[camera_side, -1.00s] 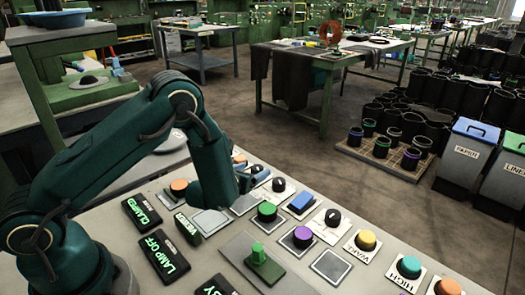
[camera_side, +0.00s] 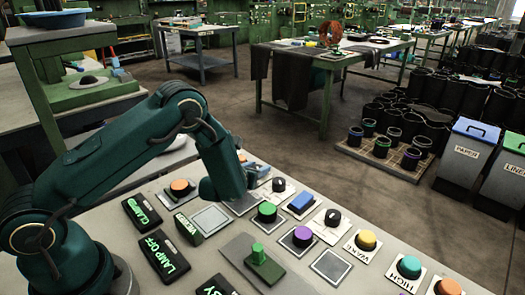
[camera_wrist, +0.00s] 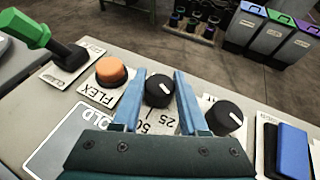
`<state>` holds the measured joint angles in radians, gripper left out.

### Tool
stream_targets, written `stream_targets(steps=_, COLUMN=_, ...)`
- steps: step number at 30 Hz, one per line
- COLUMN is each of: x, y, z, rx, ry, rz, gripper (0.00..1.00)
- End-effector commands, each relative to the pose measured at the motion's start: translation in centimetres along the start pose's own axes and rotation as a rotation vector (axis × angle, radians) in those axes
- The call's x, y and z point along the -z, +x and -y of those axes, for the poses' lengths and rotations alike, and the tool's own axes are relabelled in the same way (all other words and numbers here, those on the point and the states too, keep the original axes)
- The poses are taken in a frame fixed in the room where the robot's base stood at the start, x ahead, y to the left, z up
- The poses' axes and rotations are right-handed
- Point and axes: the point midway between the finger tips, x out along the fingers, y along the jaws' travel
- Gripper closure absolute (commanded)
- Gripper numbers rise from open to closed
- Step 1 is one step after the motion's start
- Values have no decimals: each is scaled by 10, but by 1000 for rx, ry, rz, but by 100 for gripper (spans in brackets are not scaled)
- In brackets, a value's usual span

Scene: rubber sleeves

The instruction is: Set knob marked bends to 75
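A black round knob (camera_wrist: 159,90) with a white line on top stands on a white plate in the wrist view. The plate numbers 50 and 25 show on the gripper's side of it; the rest of its scale is hidden. My gripper (camera_wrist: 160,76) has its two blue fingers apart, one on each side of this knob. I cannot tell whether they touch it. A second black knob (camera_wrist: 225,118) stands to the right, outside the fingers. No label reading bends is legible.
An orange button (camera_wrist: 111,71) marked FLEX is just left of the fingers, with a green lever (camera_wrist: 40,35) beyond. A blue rocker (camera_wrist: 292,150) is at right. The side view shows more knobs (camera_side: 278,184), a green button (camera_side: 267,211) and a purple button (camera_side: 302,236) close by.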

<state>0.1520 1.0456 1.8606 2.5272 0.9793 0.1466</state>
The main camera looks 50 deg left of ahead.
Motion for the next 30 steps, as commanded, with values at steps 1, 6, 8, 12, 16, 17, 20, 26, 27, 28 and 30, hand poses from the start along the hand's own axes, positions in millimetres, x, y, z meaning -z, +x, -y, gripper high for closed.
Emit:
stream_targets(steps=1, x=0, y=0, z=0, rx=2, ry=1, rz=0, gripper=100)
stream_targets(steps=6, x=0, y=1, z=-2, rx=47, ry=26, rz=2, gripper=100)
stream_targets(steps=8, x=-1, y=1, z=-3, rx=68, ry=35, rz=3, gripper=100)
stream_targets(steps=12, x=-1, y=0, z=-2, rx=109, ry=47, rz=2, gripper=100)
stream_targets(steps=16, x=-1, y=0, z=-1, rx=121, ry=49, rz=3, gripper=100)
stream_targets(steps=17, x=-1, y=0, z=-1, rx=121, ry=49, rz=3, gripper=100)
stream_targets(steps=20, x=-1, y=0, z=-1, rx=120, ry=48, rz=3, gripper=100)
stream_targets(steps=26, x=-1, y=0, z=-1, rx=120, ry=48, rz=3, gripper=27)
stream_targets(steps=27, x=-1, y=0, z=0, rx=120, ry=49, rz=3, gripper=27)
stream_targets(steps=28, x=-1, y=0, z=0, rx=120, ry=49, rz=3, gripper=27)
stream_targets(steps=30, x=0, y=0, z=0, rx=121, ry=49, rz=2, gripper=27)
